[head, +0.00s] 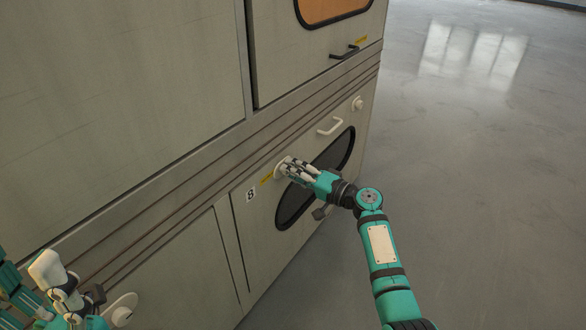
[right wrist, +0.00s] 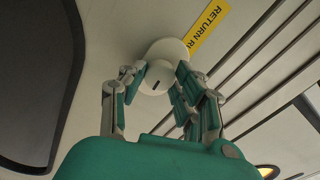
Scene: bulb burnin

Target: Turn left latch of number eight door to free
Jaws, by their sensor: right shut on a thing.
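The number eight door (head: 262,222) is a grey panel with a dark oval window, marked by an "8" label (head: 250,195). Its left latch (head: 279,171) is a white round knob on a white disc, partly covered by my fingers. My right gripper (head: 289,166) is shut on this latch. In the right wrist view the latch (right wrist: 158,77) sits between the fingers, with a short dark mark on its face. The door's right latch (head: 357,103) is at its far upper corner. My left gripper (head: 68,290) is at the lower left; its finger opening is unclear.
A white handle (head: 330,126) is on the door between the latches. A yellow "RETURN" label (right wrist: 209,30) is beside the left latch. Another white round knob (head: 121,310) is close to my left gripper. An upper door has a black handle (head: 345,52). Open floor (head: 480,180) lies to the right.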

